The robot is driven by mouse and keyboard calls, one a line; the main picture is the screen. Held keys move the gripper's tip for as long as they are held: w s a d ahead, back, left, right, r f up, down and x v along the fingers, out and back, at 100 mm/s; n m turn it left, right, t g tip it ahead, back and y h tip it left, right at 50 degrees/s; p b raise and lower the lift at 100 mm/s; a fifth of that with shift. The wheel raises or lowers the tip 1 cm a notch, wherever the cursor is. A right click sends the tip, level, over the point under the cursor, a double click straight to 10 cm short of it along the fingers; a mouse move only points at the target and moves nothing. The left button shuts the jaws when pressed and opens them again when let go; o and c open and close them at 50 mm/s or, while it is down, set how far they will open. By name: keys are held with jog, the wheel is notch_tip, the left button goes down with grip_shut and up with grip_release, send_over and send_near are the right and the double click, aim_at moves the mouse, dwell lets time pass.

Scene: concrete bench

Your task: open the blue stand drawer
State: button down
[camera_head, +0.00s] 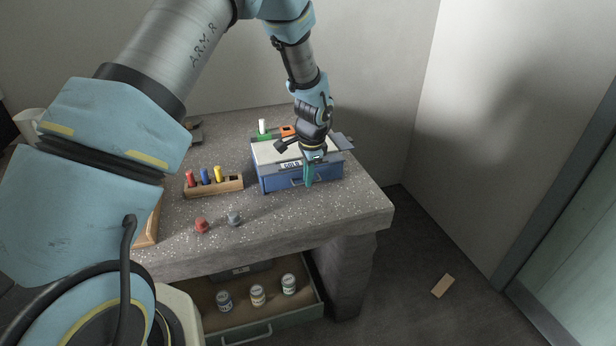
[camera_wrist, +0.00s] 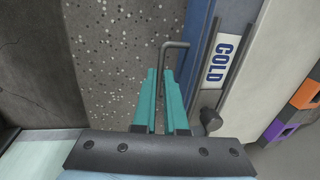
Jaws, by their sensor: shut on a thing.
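The blue stand (camera_head: 265,176) stands on the concrete bench, with a pale top and a "COLD" label (camera_wrist: 218,60) on its front. Its drawer has a thin metal handle (camera_wrist: 166,58); the blue front (camera_wrist: 193,45) also shows in the wrist view. My gripper (camera_head: 308,183) points down in front of the stand. Its teal fingers (camera_wrist: 163,98) are shut on the handle, one on each side of the bar. The drawer front looks close to the stand's body; I see no clear gap. The fingers and arm hide part of the stand's front.
A wooden block (camera_head: 213,187) holds red, blue and yellow pegs left of the stand. A red knob (camera_head: 201,226) and a grey knob (camera_head: 234,218) lie on the bench (camera_head: 290,215) in front. Below, an open lower drawer (camera_head: 262,322) holds 3 jars.

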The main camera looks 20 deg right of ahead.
jog(key=shift+s, duration=0.1)
jog(key=s, duration=0.2)
jog(key=s+b, duration=0.1)
jog(key=s, duration=0.2)
jog(key=s+a, duration=0.1)
jog(key=s, duration=0.2)
jog(key=shift+s+b, duration=0.15)
jog(key=shift+b, duration=0.15)
jog(key=c, duration=1)
grip_release()
jog(key=shift+o, duration=0.2)
notch_tip(320, 180, up, 11)
jog(key=s+b, duration=0.1)
jog(key=s, duration=0.1)
jog(key=shift+f, duration=0.2)
jog(key=shift+a, duration=0.1)
